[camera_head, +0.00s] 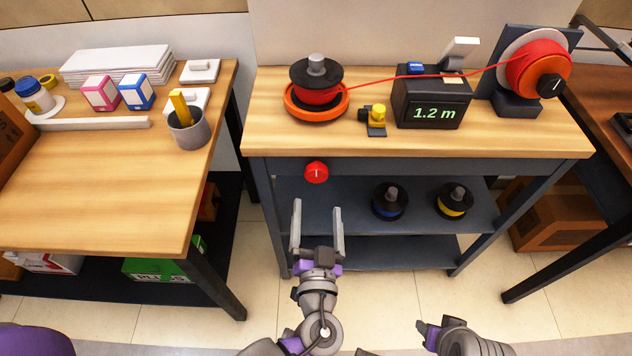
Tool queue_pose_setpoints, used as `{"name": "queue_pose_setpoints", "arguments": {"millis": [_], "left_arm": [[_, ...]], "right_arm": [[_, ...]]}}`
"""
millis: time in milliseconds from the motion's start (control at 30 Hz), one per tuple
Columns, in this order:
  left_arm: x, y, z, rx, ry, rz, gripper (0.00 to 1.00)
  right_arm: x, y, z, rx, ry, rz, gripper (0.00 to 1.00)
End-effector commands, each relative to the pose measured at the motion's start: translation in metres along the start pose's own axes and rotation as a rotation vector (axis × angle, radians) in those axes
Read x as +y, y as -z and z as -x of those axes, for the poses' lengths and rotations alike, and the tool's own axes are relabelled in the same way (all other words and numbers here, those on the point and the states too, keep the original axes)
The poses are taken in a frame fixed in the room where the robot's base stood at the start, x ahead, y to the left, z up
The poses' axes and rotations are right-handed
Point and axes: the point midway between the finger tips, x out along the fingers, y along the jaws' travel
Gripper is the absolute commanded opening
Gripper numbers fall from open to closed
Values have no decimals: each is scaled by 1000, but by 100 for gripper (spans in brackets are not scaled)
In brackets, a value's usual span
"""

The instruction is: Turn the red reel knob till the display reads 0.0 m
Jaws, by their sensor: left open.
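The red reel knob (316,173) is a small round dial with a pale mark pointing straight up, on the front apron of the dark workbench. The dark display box (432,103) on the bench top reads 1.2 m in green. My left gripper (317,208) is open and empty in front of the bench, below the knob in the picture, with its two fingers pointing toward the bench and apart from the knob. My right gripper (428,334) is low at the bottom right, away from the bench; its fingers do not show clearly.
A red line runs from a reel (317,92) on an orange tray past the display to a large orange-red reel (538,72). A yellow-topped fitting (377,119) sits between. Two spools (390,202) stand on the lower shelf. A wooden side table (100,185) stands left.

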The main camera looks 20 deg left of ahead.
Motion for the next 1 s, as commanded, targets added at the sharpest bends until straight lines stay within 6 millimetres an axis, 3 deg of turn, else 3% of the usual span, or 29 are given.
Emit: {"name": "queue_pose_setpoints", "arguments": {"millis": [200, 400, 833, 867, 1000], "left_arm": [[-1, -2, -44, -3, 5, -4, 92], [-1, -2, -74, -3, 3, -3, 92], [-1, -1, -85, -2, 1, -2, 92], [-1, -1, -85, -2, 1, -2, 90], [-1, -1, -85, -2, 1, -2, 65]], "right_arm": [[0, -2, -7, -2, 0, 0, 50], [0, -3, -12, -3, 0, 0, 50], [0, -3, -13, -3, 0, 0, 50], [0, -3, -13, -3, 0, 0, 50], [0, -3, -13, -3, 0, 0, 50]]}}
